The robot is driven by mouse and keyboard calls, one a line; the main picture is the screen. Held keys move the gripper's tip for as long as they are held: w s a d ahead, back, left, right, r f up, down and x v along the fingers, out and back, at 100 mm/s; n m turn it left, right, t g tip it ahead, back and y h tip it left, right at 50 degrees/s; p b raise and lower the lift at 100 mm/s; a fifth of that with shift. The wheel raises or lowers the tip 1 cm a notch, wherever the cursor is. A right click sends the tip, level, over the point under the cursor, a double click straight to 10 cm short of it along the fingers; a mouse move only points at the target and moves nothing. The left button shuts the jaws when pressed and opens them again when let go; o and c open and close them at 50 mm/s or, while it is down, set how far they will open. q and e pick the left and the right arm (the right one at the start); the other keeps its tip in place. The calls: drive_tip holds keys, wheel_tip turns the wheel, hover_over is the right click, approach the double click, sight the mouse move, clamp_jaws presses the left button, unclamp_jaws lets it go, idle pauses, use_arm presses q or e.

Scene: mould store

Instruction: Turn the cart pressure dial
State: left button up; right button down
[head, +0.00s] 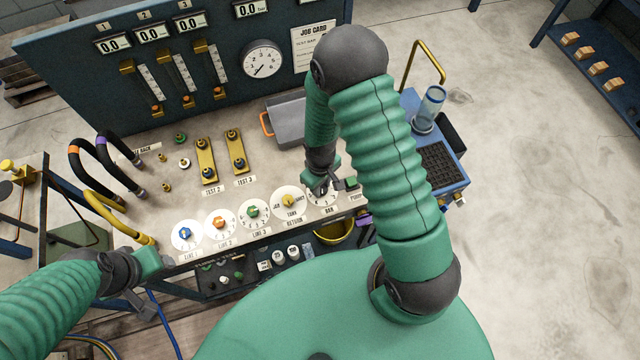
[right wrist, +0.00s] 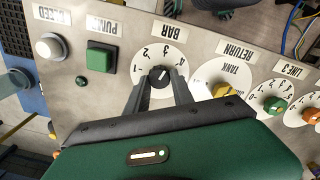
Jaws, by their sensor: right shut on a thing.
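The pressure dial labelled BAR (right wrist: 152,54) is a white disc numbered around its edge, with a black knob (right wrist: 160,74) at its centre. My right gripper (right wrist: 160,80) is shut on this knob, one finger on each side. A small pale mark shows on the knob; its exact reading is too small to tell. In the head view the dial (head: 323,200) is partly hidden by my right gripper (head: 320,186). My left gripper (head: 142,292) is at the lower left, off the bench's front edge, and its jaw opening is unclear.
Left of the dial is the yellow RETURN/TANK knob (head: 289,201), then green, orange and blue line knobs. A green PUMP button (right wrist: 100,57) and a white button (right wrist: 51,46) sit beside it. Hoses (head: 85,160) rise at the left. A grey tray (head: 287,121) lies behind.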

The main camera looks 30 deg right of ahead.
sight(322, 189)
drive_tip(key=shift+s+f, duration=0.1)
drive_tip(key=shift+s, duration=0.2)
drive_tip(key=c, duration=1.1)
unclamp_jaws()
drive_tip(key=shift+d, duration=0.1)
drive_tip(key=shift+w, duration=0.1)
drive_tip(key=shift+w+r, duration=0.1)
drive_tip(key=shift+r, duration=0.2)
wheel_tip(322, 189, up, 16)
drive_tip(key=shift+b, duration=0.3)
drive_tip(key=shift+r, duration=0.1)
